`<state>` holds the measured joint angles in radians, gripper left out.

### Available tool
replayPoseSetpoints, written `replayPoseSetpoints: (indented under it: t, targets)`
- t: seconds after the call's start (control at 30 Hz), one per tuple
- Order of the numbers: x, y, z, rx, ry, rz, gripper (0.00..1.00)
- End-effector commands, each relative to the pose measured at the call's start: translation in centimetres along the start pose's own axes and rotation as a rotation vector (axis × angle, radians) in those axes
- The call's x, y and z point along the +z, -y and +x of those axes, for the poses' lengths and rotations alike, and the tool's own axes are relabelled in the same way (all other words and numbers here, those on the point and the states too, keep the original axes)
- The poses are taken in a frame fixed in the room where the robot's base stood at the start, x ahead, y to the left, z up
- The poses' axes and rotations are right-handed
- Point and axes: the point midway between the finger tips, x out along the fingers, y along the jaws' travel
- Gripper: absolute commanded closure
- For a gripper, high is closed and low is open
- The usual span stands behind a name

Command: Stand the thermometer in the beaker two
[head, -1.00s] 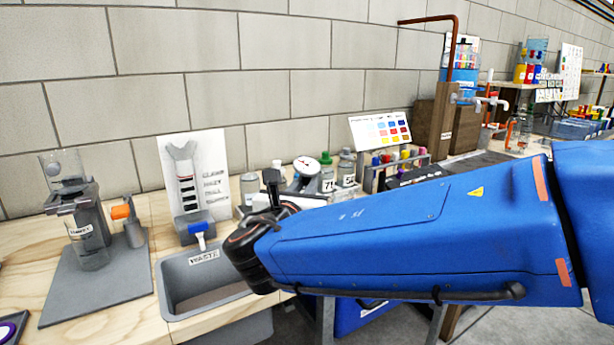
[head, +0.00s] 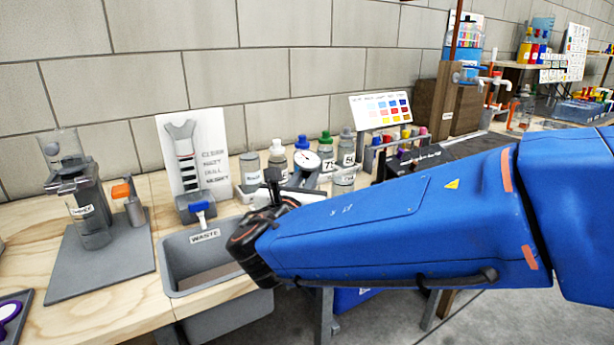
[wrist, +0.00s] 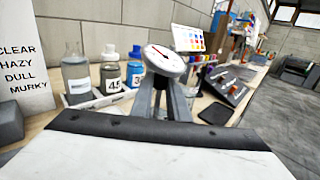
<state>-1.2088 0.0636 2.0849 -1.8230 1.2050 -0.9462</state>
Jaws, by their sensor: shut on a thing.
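The thermometer has a round white dial with a red needle (wrist: 164,60). It stands out between the grey fingers of my gripper (wrist: 163,94) in the wrist view, and its stem is hidden. My gripper is shut on the thermometer.
The waste sink (head: 183,290) is at the bench front. A white card with a turbidity scale (head: 213,160) stands behind it. A colour chart (head: 383,108) and marker rack are at right.

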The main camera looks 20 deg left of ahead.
Motion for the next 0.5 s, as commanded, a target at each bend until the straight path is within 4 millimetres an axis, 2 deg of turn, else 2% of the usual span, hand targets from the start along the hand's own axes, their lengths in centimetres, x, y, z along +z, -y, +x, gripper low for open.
replayPoseSetpoints:
  t: [0.03, 0.1, 0.5]
  targets:
    - [0.01, 0.00, 0.00, 0.000, 0.000, 0.000, 0.78]
    - [0.02, 0.00, 0.00, 0.000, 0.000, 0.000, 0.63]
    - [0.02, -0.03, -0.46, 0.001, 0.000, 0.000, 0.63]
